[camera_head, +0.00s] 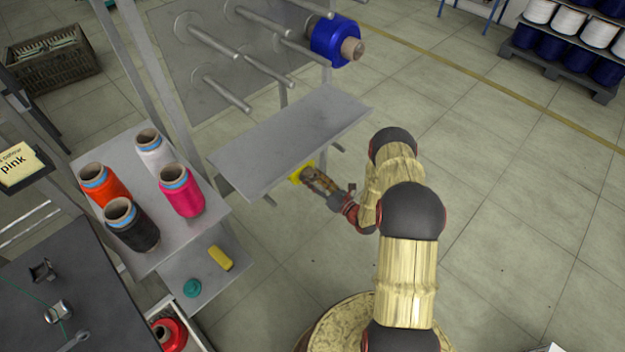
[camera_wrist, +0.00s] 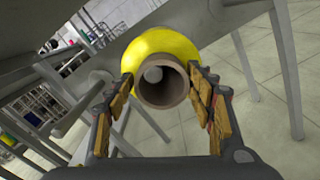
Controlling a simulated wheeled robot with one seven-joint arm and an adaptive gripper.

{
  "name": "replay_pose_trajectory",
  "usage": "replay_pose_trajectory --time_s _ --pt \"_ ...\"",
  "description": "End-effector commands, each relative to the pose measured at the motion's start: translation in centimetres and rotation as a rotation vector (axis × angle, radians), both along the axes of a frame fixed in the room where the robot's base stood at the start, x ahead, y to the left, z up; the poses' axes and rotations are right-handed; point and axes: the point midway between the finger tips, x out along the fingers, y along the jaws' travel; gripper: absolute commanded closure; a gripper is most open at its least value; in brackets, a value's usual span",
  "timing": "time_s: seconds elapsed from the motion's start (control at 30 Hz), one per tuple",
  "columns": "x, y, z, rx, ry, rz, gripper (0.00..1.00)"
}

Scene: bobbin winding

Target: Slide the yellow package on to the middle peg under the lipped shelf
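The yellow package (camera_head: 301,172) is just under the front edge of the lipped shelf (camera_head: 290,140), mostly hidden by the shelf and my gripper. In the wrist view the yellow package (camera_wrist: 160,45) faces me with its brown core tube (camera_wrist: 162,88). A grey round peg end (camera_wrist: 152,74) shows inside the tube, left of and above its centre. How far the package is along the peg is hidden. My gripper (camera_wrist: 161,80) has one finger on each side of the core and appears shut on it. Peg ends show at the right (camera_head: 337,148) and left (camera_head: 269,200) under the shelf.
A blue package (camera_head: 330,40) sits on an upper peg at the right; the other upper pegs (camera_head: 225,92) are bare. Orange, black, white and pink packages stand on a side shelf (camera_head: 150,205) at left.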

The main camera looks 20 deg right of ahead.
Motion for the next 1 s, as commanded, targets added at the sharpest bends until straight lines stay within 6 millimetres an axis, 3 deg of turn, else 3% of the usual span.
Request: replay_pose_trajectory --time_s 0.27,0.67,0.77,1.0 --pt "-0.1 0.0 -0.1 0.0 0.002 0.0 0.29" --pt "-0.6 -0.2 -0.3 0.001 0.007 -0.001 0.28" --pt "-1.7 -0.6 -0.3 0.001 0.007 -0.003 0.28" --pt "-6.3 -2.3 -0.3 0.002 0.005 -0.006 0.28"
